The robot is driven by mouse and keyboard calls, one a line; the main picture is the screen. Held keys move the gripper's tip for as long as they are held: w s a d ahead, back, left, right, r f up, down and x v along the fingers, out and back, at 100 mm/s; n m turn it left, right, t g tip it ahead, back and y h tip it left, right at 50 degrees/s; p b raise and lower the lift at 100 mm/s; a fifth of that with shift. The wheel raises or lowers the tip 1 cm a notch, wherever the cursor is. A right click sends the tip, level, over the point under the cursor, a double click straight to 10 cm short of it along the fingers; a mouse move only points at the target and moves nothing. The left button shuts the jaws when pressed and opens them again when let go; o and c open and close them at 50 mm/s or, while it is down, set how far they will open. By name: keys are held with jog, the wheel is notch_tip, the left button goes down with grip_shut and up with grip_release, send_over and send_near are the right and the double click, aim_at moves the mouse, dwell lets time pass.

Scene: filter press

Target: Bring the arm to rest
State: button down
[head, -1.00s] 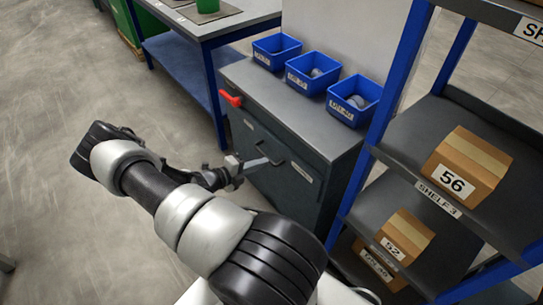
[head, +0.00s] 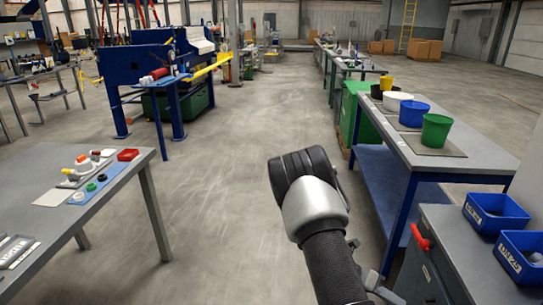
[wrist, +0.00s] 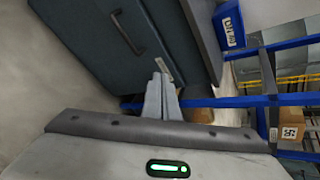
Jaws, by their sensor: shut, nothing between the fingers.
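My gripper (wrist: 161,97) shows in the wrist view with its two grey fingers together and nothing between them. It points toward the front of a dark grey drawer cabinet (wrist: 75,35), near the cabinet's lower edge; I cannot tell the exact gap. In the head view my arm rises at bottom centre, with its bent joint uppermost. The arm hides most of the gripper there. The same cabinet (head: 455,250) stands to the right of the arm in the head view.
Blue bins (head: 496,212) stand on the cabinet. A bench with buckets (head: 436,131) is at right, a grey table (head: 60,215) at left, a blue press (head: 150,70) farther back. The floor between is clear. A blue-framed shelf (wrist: 285,100) shows in the wrist view.

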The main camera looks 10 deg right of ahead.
jog(key=s+a+r+m+t+y, duration=0.1)
jog(key=a+r+m+t+y, duration=0.15)
jog(key=a+r+m, duration=0.6)
jog(key=s+a+r+m+t+y, duration=0.1)
jog(key=a+r+m+y, duration=0.4)
jog(key=r, duration=0.7)
jog(key=s+a+r+m+t+y, duration=0.2)
jog(key=s+a+r+m+t, duration=0.1)
jog(key=s+a+r+m, duration=0.3)
jog(key=s+a+r+m+t+y, duration=0.25)
jog(key=s+a+r+m, duration=0.2)
jog(key=a+r, duration=0.3)
notch_tip(320, 180, up, 22)
jog(key=h+p, duration=0.1)
jog(key=p, duration=2.1)
jog(key=shift+w+m+t, duration=0.3)
jog(key=shift+m+t, duration=0.1)
jog(key=shift+d+r, duration=0.1)
